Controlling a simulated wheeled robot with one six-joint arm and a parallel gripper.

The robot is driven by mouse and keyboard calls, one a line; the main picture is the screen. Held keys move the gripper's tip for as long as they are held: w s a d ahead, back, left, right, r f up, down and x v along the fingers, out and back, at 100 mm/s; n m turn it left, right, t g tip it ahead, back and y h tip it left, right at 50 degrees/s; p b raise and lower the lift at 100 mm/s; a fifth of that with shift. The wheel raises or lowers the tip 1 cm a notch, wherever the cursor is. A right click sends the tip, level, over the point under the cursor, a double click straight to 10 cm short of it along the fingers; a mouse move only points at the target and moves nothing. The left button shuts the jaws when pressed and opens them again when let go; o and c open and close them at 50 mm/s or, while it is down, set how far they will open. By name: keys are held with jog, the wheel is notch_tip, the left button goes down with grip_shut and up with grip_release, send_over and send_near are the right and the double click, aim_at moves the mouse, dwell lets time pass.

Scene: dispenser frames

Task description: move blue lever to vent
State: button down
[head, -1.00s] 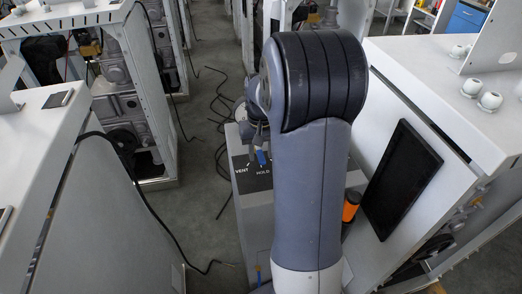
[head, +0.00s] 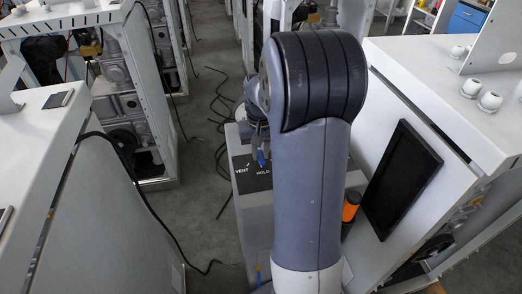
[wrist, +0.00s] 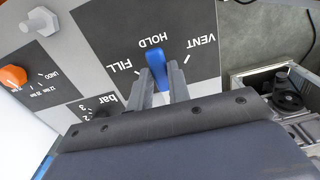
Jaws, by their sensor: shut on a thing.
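The blue lever (wrist: 157,67) stands on a dark panel (wrist: 203,62) marked FILL, HOLD and VENT. In the wrist view its top end points toward the HOLD mark, with VENT to the right and FILL to the left. My gripper (wrist: 161,84) is shut on the lever, one finger on each side. In the head view, a small part of the blue lever (head: 261,158) shows above the HOLD label, under my gripper (head: 258,146). My arm hides the right part of that panel.
An orange knob (wrist: 13,78) and a "bar" panel (wrist: 93,105) lie left of the lever in the wrist view. An orange-and-black cylinder (head: 350,206) stands right of my arm. White cabinets (head: 85,190) flank a floor with loose black cables (head: 222,120).

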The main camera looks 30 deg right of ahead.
jog(key=a+m, duration=0.1)
jog(key=m, duration=0.1)
jog(key=w+m+p, duration=0.1)
jog(key=m, duration=0.1)
jog(key=shift+a, duration=0.4)
jog(key=shift+w+a+m+p, duration=0.2)
jog(key=shift+w+a+m, duration=0.15)
jog(key=shift+m, duration=0.6)
jog(key=shift+w+a+m+p, duration=0.15)
jog(key=shift+w+a+m, duration=0.2)
jog(key=shift+m, duration=0.6)
jog(key=c, duration=1.3)
grip_release()
notch_tip(320, 180, up, 11)
jog(key=shift+f, duration=0.1)
